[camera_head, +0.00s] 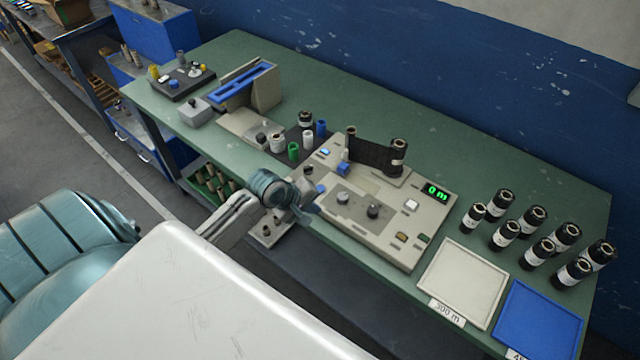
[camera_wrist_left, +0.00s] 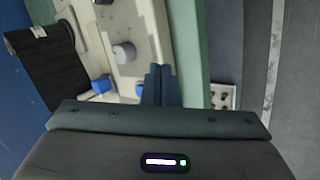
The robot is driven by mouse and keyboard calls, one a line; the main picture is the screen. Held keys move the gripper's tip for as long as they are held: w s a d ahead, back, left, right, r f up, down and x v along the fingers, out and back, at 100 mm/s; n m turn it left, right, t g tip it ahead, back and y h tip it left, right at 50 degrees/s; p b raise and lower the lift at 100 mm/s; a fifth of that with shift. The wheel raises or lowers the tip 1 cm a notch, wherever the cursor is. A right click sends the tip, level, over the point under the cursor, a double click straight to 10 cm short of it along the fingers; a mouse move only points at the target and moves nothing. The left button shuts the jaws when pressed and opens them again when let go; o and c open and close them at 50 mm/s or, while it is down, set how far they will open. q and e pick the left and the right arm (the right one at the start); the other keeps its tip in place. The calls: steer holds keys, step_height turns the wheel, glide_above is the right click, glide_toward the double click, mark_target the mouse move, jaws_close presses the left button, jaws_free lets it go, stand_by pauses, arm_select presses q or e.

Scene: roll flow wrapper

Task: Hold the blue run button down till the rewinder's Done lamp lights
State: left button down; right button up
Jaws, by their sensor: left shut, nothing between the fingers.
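The rewinder (camera_head: 385,225) is a cream machine with a black film roll (camera_head: 375,155) on top and a green display (camera_head: 436,191) that reads about 0 m. A small blue button (camera_head: 320,188) sits at its front left, and a blue block (camera_head: 343,168) stands behind it. My left gripper (camera_head: 312,209) is shut and empty beside the front-left part of the machine. In the left wrist view the fingers (camera_wrist_left: 160,80) are beside the partly hidden blue button (camera_wrist_left: 139,91); I cannot tell whether they touch. Small indicators (camera_head: 401,238) at the front right have unreadable labels. My right gripper is not in view.
Green, white and blue spools (camera_head: 307,140) stand left of the machine. The green table (camera_head: 440,150) is clear behind the machine.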

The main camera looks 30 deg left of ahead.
arm_select(q)
steer(key=w+a+r+n+t+h, duration=0.1)
steer(key=w+a+r+n, duration=0.4)
steer(key=w+r+n, duration=0.2)
steer(key=shift+w+a+n+t, duration=0.15)
steer(key=shift+w+n+t, duration=0.3)
steer(key=shift+w, duration=0.75)
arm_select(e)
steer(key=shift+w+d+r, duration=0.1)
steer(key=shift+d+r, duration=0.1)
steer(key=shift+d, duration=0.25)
arm_select(q)
steer(key=shift+f, duration=0.2)
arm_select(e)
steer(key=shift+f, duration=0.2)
arm_select(q)
steer(key=b, duration=0.9)
glide_above(320, 189)
steer(key=f, duration=0.6)
steer(key=shift+s+a+f, duration=0.15)
steer(key=shift+s+a, duration=0.2)
steer(key=shift+a, duration=0.05)
steer(key=shift+f, duration=1.1)
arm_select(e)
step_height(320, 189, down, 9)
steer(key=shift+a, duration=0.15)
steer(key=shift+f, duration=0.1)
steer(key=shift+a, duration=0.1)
